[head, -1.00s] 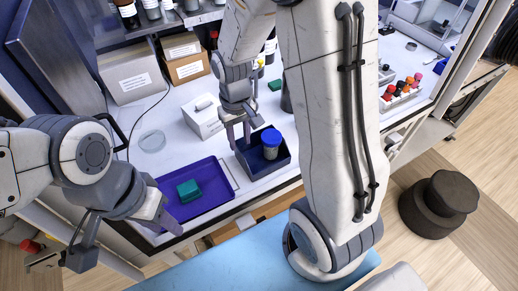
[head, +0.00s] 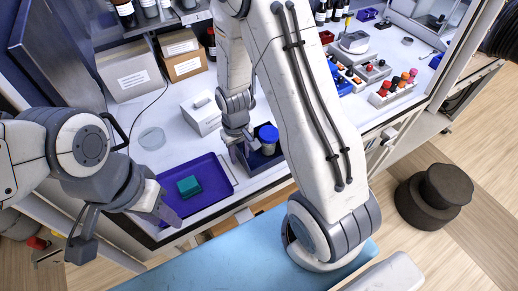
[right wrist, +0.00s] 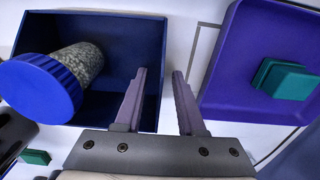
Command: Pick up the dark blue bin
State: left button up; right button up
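The dark blue bin (head: 262,167) stands on the white bench, with a blue-lidded jar (head: 267,139) inside it. My right arm hides part of its right side in the head view. My right gripper (head: 242,151) is open at the bin's left side. In the right wrist view, the bin (right wrist: 112,42) is at upper left and the jar (right wrist: 60,82) leans across its opening. The right gripper's fingers (right wrist: 158,72) appear on either side of the bin's near wall; contact is not clear. My left gripper (head: 168,210) is by the purple tray's front left corner; its opening is unclear.
The purple tray (head: 217,184) with a green block (head: 189,186) lies left of the bin, close to it. A white box (head: 201,116) stands behind. A clear round dish (head: 152,138) is at left. Racks with coloured caps (head: 392,92) are at right.

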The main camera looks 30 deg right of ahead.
grip_shut()
dwell(1.3)
